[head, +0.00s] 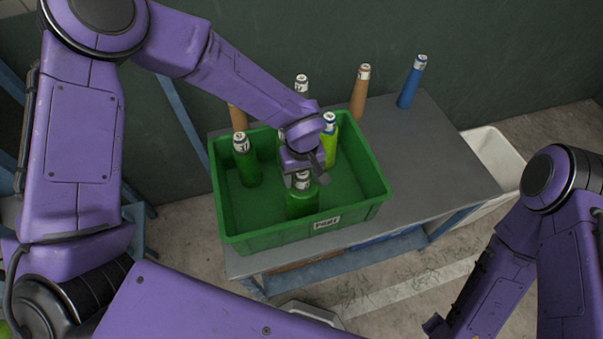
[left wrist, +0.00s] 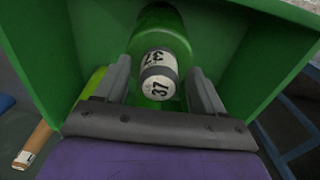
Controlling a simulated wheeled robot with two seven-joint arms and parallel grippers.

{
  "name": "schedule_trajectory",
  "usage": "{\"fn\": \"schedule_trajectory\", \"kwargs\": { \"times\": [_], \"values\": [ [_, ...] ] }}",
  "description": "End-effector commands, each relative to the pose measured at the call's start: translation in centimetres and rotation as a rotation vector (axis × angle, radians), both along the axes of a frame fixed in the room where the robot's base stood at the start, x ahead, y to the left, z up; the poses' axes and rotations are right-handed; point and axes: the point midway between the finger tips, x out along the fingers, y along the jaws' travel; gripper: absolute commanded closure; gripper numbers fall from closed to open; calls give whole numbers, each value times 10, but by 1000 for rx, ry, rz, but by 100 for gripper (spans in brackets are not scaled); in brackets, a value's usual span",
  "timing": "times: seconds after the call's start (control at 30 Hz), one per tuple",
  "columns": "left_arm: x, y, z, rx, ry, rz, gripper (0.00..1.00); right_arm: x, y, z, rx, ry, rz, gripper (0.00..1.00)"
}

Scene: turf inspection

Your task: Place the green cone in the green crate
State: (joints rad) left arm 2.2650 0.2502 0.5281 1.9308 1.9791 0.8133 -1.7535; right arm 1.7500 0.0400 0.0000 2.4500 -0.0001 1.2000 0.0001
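A green cone (head: 302,202) with a white-labelled top stands in the front middle of the green crate (head: 271,238). In the left wrist view this green cone (left wrist: 158,32) shows its label "37" and lies between the two fingers. My left gripper (head: 304,165) is over the crate, at the top of this cone. Its fingers (left wrist: 160,80) are spread either side of the cone, with gaps beside the label. Another green cone (head: 247,165) stands at the crate's left, and a yellow-green one (head: 329,145) at the back right. My left forearm hides part of the crate's back.
The crate stands on a grey table (head: 440,160). A brown cone (head: 360,95) and a blue cone (head: 411,84) stand on the table behind the crate. Another brown cone (head: 238,117) is behind its back left. A white bin (head: 495,155) is beyond the table. The table's right side is clear.

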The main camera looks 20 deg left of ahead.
Motion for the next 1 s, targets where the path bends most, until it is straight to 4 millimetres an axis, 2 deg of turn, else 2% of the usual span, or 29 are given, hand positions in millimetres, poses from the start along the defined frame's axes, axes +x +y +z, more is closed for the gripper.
{"fn": "schedule_trajectory", "kwargs": {
  "times": [0.17,0.5,0.6,0.77,1.0],
  "values": [
    [1,0,11,-2,-2,1,31,0,0,-3,0,0,0,57],
    [1,0,93,-3,-4,1,31,0,0,-18,0,0,0,57],
    [1,0,110,-1,-3,1,31,0,0,-20,0,0,0,57],
    [0,0,122,0,0,0,31,0,0,-21,0,0,0,57],
    [0,0,123,0,0,0,31,0,0,-21,0,0,0,57]
  ]
}}
